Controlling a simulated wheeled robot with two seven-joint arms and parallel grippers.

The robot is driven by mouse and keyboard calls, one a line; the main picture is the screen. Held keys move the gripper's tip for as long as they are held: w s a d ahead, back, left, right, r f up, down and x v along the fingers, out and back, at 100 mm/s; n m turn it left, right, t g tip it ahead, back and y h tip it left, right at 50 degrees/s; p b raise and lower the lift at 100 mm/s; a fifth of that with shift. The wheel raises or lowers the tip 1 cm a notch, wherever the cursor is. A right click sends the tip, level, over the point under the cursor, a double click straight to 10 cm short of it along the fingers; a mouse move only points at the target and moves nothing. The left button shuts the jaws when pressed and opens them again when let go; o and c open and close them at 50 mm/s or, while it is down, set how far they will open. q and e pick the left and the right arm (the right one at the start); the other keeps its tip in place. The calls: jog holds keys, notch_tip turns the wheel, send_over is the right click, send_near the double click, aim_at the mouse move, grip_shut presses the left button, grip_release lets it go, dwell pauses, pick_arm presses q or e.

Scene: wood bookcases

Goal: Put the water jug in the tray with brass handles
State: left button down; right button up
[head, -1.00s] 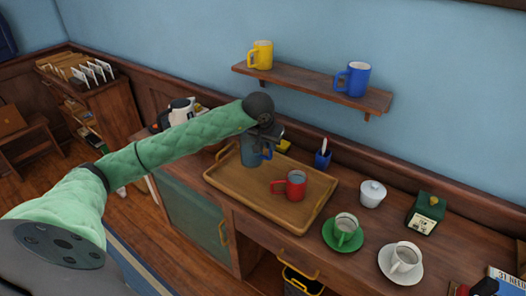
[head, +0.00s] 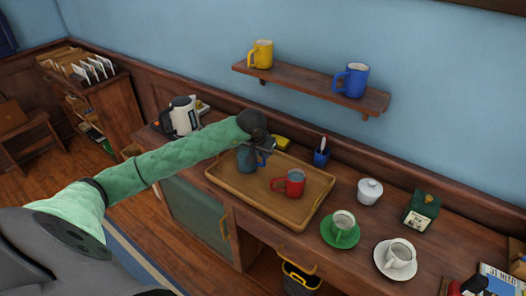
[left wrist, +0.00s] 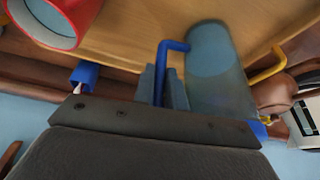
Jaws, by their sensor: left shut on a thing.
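The water jug (head: 246,160) is a blue-grey, see-through vessel with a blue handle. It is upright within the outline of the wooden tray with brass handles (head: 235,187), near its back left. I cannot tell whether its base touches the tray. My left gripper (head: 264,148) is shut on the jug's handle, partly covering the jug. In the left wrist view the fingers (left wrist: 165,88) close around the handle, and the jug (left wrist: 215,80) is beside them over the tray (left wrist: 125,35). My right gripper is out of view.
A red mug (head: 290,184) stands in the tray, right of the jug. A kettle (head: 183,116) stands behind left; a blue pen cup (head: 321,157) is behind the tray. A sugar bowl (head: 369,191) and a green cup (head: 343,228) are to the right. The tray's front left is bare.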

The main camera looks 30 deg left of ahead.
pick_arm(q)
jog(key=shift+f, duration=0.1)
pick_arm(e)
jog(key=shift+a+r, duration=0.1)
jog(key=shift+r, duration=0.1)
pick_arm(q)
jog(key=c, duration=1.4)
grip_release()
jog(key=shift+c, duration=0.2)
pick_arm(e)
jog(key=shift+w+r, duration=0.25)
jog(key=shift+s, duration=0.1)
pick_arm(q)
jog(key=b+v, duration=0.4)
jog(key=v, duration=0.8)
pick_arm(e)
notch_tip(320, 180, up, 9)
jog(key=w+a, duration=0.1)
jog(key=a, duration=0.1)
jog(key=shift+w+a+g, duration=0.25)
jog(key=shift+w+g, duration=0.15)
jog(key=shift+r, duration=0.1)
